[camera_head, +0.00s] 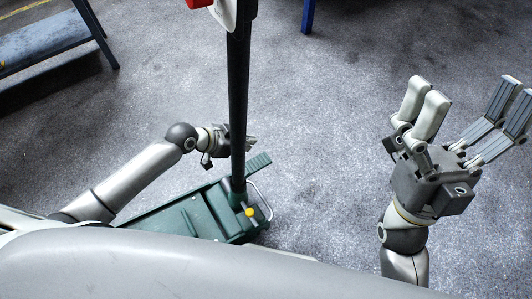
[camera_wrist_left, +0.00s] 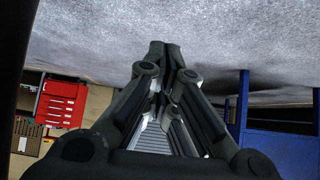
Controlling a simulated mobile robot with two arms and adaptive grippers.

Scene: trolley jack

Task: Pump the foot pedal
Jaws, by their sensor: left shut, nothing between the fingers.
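The green trolley jack (camera_head: 180,218) lies on the floor at lower centre in the head view. Its ribbed green foot pedal (camera_head: 259,163) sticks out at the upper right of the body, just right of the black handle pole (camera_head: 238,95). My left gripper (camera_head: 250,143) is at the pole, just above and left of the pedal in the picture. The pole hides part of it, and I cannot tell whether it touches the pedal. In the left wrist view its fingers (camera_wrist_left: 167,52) are shut together and empty. My right gripper (camera_head: 466,104) is open and empty, its fingers spread wide.
A blue bench (camera_head: 45,40) stands at upper left, and a blue leg (camera_head: 308,15) shows at the top. The speckled floor (camera_head: 335,120) between the jack and my right gripper is clear. The left wrist view shows a red tool chest (camera_wrist_left: 61,104).

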